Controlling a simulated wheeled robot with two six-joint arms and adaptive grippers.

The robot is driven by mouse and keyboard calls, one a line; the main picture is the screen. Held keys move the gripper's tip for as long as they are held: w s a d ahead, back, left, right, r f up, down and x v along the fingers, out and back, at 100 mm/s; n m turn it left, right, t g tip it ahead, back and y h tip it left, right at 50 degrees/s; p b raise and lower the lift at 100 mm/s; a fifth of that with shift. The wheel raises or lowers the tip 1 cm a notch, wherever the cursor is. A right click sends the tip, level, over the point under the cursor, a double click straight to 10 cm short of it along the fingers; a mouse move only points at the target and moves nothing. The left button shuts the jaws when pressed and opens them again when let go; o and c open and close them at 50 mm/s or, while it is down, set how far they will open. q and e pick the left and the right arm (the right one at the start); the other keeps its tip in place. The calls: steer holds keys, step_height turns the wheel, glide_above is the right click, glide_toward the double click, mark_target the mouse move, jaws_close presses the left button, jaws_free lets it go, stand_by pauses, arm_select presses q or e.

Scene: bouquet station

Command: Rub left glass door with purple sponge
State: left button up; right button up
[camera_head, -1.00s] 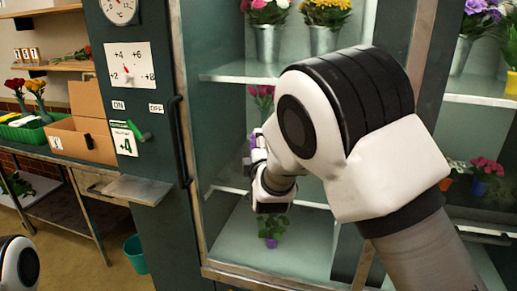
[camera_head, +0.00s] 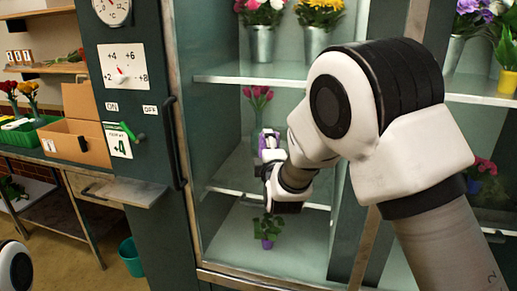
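The left glass door (camera_head: 220,185) of the cooler stands in front of me, with a dark handle (camera_head: 174,142) on its left edge. My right gripper (camera_head: 269,150) is in front of the door pane, pointing toward it, and is partly hidden by my own wrist. I cannot tell whether the sponge touches the glass. My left gripper is out of view; only part of my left arm shows at the bottom left.
Behind the glass are shelves with flower buckets (camera_head: 261,42) and a small purple pot (camera_head: 266,243). Left of the door are a dial panel and a small metal ledge (camera_head: 125,191). A cardboard box (camera_head: 80,140) sits on a workbench, with a teal bin (camera_head: 131,257) below.

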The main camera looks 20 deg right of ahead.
steer(key=s+d, duration=0.4)
steer(key=d, duration=0.2)
steer(key=shift+d, duration=0.3)
stand_by(0.3)
